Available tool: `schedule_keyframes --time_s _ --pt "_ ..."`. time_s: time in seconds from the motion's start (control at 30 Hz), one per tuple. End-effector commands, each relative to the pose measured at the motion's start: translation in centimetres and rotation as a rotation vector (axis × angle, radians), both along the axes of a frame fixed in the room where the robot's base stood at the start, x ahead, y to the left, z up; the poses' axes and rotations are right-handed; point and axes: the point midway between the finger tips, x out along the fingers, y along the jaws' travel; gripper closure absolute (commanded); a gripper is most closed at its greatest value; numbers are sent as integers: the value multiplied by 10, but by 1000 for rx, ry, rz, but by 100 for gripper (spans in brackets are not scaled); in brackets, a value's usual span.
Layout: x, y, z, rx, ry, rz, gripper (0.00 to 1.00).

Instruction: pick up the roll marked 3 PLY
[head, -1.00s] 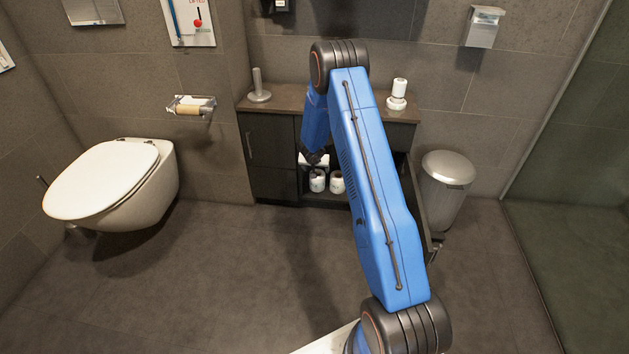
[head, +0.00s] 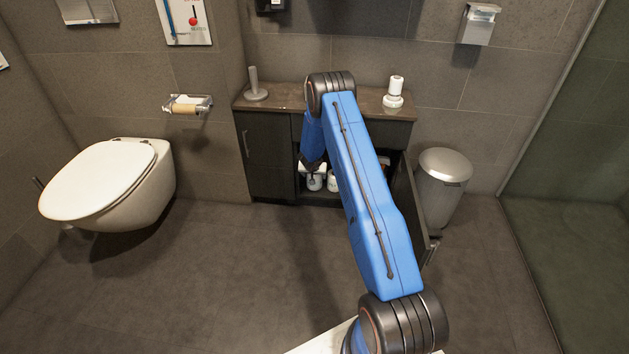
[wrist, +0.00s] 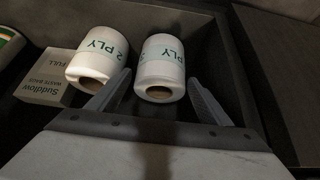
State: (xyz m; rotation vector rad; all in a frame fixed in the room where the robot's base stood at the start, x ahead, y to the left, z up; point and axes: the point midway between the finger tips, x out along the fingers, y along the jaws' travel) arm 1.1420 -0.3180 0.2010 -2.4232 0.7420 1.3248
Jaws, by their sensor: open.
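Two white rolls with green print lie close together in the wrist view. The left roll (wrist: 98,57) reads 2 PLY. The right roll (wrist: 161,68) shows PLY, with its digit turned to the left edge and hard to read. My gripper (wrist: 158,79) is open and empty, its fingertips spread to either side of the right roll's near end; whether they touch it I cannot tell. In the head view, my gripper is at the cabinet opening, mostly hidden by my arm. Two rolls show below it, a left one (head: 315,183) and a partly covered right one (head: 332,183).
A waste-bag box (wrist: 45,82) stands left of the rolls, with a green-rimmed round item (wrist: 8,45) beyond it. Dark cabinet walls are close on the right. The open cabinet door (head: 407,200) and a metal bin (head: 442,190) stand right of my arm. Floor to the left is clear.

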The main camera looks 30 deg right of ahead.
Motion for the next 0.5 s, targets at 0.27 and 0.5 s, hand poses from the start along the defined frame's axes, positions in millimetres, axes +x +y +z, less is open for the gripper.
schedule_keyframes --time_s 0.27,0.5 --pt "10 -6 -21 0 0 -1 28" --pt "22 -13 -43 0 0 0 28"
